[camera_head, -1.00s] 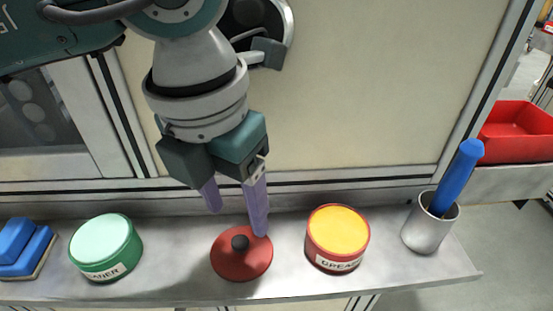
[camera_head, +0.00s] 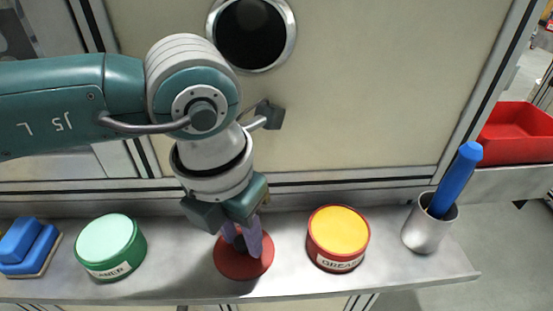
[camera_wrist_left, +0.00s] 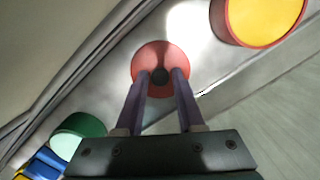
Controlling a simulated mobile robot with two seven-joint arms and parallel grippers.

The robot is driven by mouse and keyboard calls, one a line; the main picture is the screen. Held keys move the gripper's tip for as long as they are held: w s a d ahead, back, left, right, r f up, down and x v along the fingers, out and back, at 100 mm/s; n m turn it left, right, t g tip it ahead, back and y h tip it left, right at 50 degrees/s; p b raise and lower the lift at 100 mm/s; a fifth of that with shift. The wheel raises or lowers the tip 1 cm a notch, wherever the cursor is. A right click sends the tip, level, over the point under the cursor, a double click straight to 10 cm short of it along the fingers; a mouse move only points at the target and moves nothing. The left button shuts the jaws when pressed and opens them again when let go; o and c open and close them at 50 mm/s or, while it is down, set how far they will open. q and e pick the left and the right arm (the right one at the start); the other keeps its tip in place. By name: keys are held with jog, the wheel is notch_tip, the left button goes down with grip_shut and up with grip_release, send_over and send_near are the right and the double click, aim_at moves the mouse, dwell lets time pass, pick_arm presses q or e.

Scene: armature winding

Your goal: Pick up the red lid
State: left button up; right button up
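The red lid (camera_head: 232,270) is a flat disc with a dark knob and lies on the grey metal shelf (camera_head: 190,262). It also shows in the left wrist view (camera_wrist_left: 161,50). My left gripper (camera_head: 243,248) points down over the lid from above. Its two purple fingers stand on either side of the knob (camera_wrist_left: 160,76), apart, with small gaps to it in the left wrist view. It is open. The fingers partly hide the knob and the lid in the head view. My right gripper is not in view.
A green cleaner tin (camera_head: 110,246) and a blue block-shaped item (camera_head: 28,246) stand left of the lid. A red grease tin with yellow top (camera_head: 338,238) stands right of it. A metal cup (camera_head: 428,232) with a blue-handled tool (camera_head: 456,180) is further right. A wall rises behind.

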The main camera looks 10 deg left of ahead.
pick_arm(q)
grip_shut()
jog(key=shift+r, duration=0.15)
